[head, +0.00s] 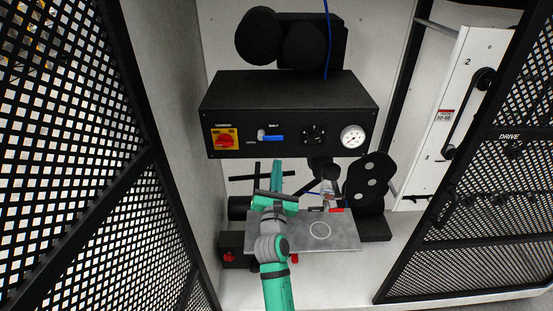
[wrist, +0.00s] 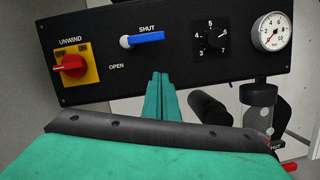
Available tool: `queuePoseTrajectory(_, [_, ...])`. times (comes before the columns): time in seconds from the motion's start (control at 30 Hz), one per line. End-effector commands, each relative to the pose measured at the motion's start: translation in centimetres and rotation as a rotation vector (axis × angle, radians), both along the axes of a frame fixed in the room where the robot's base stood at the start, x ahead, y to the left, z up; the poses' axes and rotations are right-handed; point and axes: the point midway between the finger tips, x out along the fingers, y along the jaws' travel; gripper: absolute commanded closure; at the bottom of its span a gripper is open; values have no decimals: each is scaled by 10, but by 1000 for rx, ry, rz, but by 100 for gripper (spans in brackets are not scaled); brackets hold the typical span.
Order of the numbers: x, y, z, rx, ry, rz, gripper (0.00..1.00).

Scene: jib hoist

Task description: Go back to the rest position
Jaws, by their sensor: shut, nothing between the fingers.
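My gripper (wrist: 160,98) is shut, with its green fingers together and nothing between them. In the head view my gripper (head: 278,166) is raised just below the black control panel (head: 290,92). In the wrist view the fingertips lie below the blue valve handle (wrist: 147,37), which lies level by the word SHUT. The fingers seem apart from the panel, but the gap is hard to judge. The red UNWIND knob (wrist: 71,66) on its yellow plate is to their left. The numbered dial (wrist: 211,37) and the gauge (wrist: 270,31) are to their right.
A grey plate (head: 345,236) with a white circle lies under my arm. A black disc (head: 369,180) with pale spots stands right of it. Black mesh panels (head: 75,100) flank the cell on both sides, including the DRIVE door (head: 500,160). A blue hose (head: 327,40) runs above the panel.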

Motion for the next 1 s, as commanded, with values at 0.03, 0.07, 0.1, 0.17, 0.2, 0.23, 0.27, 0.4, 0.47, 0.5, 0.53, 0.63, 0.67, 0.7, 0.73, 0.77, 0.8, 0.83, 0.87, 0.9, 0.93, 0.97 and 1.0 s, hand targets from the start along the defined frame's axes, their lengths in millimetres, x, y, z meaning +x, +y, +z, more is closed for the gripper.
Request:
queuePoseTrajectory(0.03, [-9, -2, -3, 4, 2, -2, 100])
queuePoseTrajectory(0.07, [-14, -1, -4, 4, 2, -2, 100])
queuePoseTrajectory(0.1, [-21, -1, -6, 4, 2, -2, 100])
queuePoseTrajectory(0.17, [-30, -1, -9, 4, 3, -2, 100])
queuePoseTrajectory(0.2, [-36, -2, -10, 4, 2, -3, 100])
queuePoseTrajectory(0.23, [-40, -2, -11, 3, 2, -3, 100])
queuePoseTrajectory(0.27, [-44, -1, -11, 4, 2, -2, 100])
queuePoseTrajectory(0.4, [-57, -1, -15, 2, 1, -1, 100])
queuePoseTrajectory(0.47, [-60, -1, -15, 2, 0, 0, 100])
queuePoseTrajectory(0.5, [-62, -1, -15, 1, 0, -1, 100])
queuePoseTrajectory(0.53, [-63, -1, -15, 0, -1, -1, 100])
queuePoseTrajectory(0.63, [-65, -1, -16, 0, 0, 0, 100])
queuePoseTrajectory(0.67, [-65, 0, -16, 1, 0, 0, 100])
queuePoseTrajectory(0.7, [-65, 0, -16, 5, 1, 1, 100])
queuePoseTrajectory(0.73, [-66, 1, -18, 14, 1, 4, 100])
queuePoseTrajectory(0.77, [-68, 2, -20, 27, 3, 7, 100])
queuePoseTrajectory(0.8, [-72, 4, -24, 57, 5, 15, 100])
queuePoseTrajectory(0.83, [-75, 6, -28, 88, 7, 23, 100])
queuePoseTrajectory(0.87, [-80, 9, -34, 126, 10, 31, 100])
queuePoseTrajectory(0.9, [-88, 13, -41, 188, 12, 46, 100])
queuePoseTrajectory(0.93, [-95, 16, -47, 241, 15, 59, 100])
queuePoseTrajectory(0.97, [-102, 20, -55, 300, 20, 72, 100])
queuePoseTrajectory(1.0, [-113, 24, -65, 385, 25, 89, 100])
